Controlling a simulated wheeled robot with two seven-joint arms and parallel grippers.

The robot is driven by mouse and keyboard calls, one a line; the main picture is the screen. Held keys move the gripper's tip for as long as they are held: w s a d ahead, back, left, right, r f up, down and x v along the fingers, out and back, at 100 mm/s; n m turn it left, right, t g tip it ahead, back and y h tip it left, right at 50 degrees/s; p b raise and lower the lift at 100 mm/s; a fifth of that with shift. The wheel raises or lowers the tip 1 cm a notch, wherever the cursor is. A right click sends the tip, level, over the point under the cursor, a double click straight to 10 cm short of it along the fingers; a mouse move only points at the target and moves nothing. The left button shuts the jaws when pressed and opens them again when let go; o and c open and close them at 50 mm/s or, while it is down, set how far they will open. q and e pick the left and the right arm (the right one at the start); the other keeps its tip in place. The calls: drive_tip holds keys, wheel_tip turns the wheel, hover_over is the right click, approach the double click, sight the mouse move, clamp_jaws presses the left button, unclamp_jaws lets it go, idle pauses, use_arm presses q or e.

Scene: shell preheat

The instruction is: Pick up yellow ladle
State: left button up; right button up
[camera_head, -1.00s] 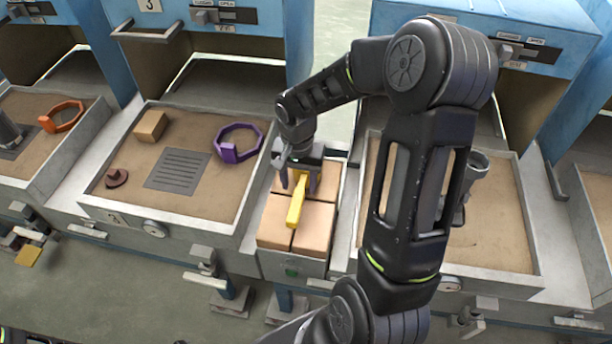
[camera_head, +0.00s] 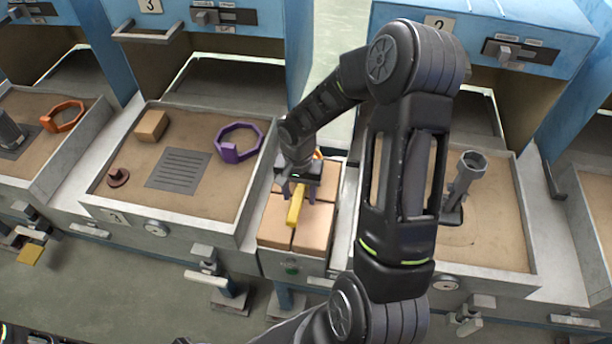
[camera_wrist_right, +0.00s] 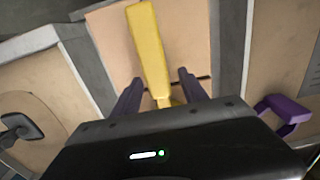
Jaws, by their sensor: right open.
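The yellow ladle (camera_head: 295,208) lies on light-brown blocks in the narrow bay between two sand trays; its handle points toward me. In the right wrist view the yellow handle (camera_wrist_right: 147,45) runs up the picture between my fingers. My right gripper (camera_head: 298,193) is above the ladle, open, with one finger on each side of the handle. The same gripper (camera_wrist_right: 160,88) shows a gap on both sides of the handle in the wrist view. The far end of the ladle is hidden under the gripper. My left gripper is not in view.
The left sand tray (camera_head: 215,200) holds a purple ring-shaped tool (camera_head: 238,145), a tan block (camera_head: 151,126), a brown knob (camera_head: 118,177) and a dark grate (camera_head: 178,169). A grey upright tool (camera_head: 466,178) stands in the right tray, partly behind my arm. An orange ring tool (camera_head: 65,117) lies far left.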

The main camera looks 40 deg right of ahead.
idle(0.3)
clamp_jaws()
idle(0.4)
